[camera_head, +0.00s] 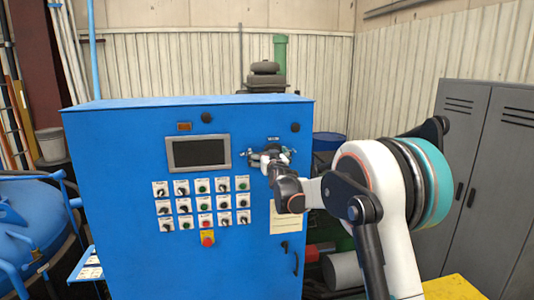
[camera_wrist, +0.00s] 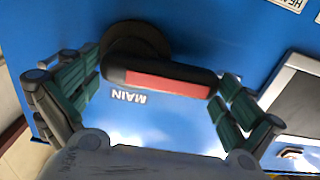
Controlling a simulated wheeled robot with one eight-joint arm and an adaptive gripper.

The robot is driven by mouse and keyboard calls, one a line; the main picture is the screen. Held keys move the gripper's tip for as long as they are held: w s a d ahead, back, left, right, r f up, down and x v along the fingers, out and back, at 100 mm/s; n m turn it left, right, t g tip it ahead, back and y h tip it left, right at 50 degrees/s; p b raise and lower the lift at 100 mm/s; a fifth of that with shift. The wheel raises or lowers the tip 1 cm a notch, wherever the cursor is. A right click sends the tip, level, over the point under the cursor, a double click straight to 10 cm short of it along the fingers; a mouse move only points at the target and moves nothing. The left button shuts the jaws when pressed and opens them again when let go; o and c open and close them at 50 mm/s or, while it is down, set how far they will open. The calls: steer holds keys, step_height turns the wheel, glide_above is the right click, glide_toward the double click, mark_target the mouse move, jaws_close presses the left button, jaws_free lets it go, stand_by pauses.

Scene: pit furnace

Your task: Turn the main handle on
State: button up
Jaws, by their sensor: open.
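The main handle (camera_wrist: 160,80) is a black rotary lever with a red face, on a dark round base (camera_wrist: 137,40). It lies roughly crosswise in the wrist view, above an upside-down "MAIN" label (camera_wrist: 128,97). My gripper (camera_wrist: 157,88) is open, with one green-padded finger at each end of the handle. The left finger is close to the base side and the right finger is close to the lever's tip; I cannot tell if either touches. In the head view my gripper (camera_head: 268,157) is at the panel's upper right and mostly hides the handle.
The blue control cabinet (camera_head: 120,170) carries a dark screen (camera_head: 198,153), several knobs and buttons (camera_head: 202,203), and a red emergency button (camera_head: 208,240). Grey lockers (camera_head: 485,170) stand at the right. A blue vessel (camera_head: 30,220) stands at the left.

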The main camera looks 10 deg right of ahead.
steer(key=shift+w, duration=0.2)
steer(key=c, duration=1.1)
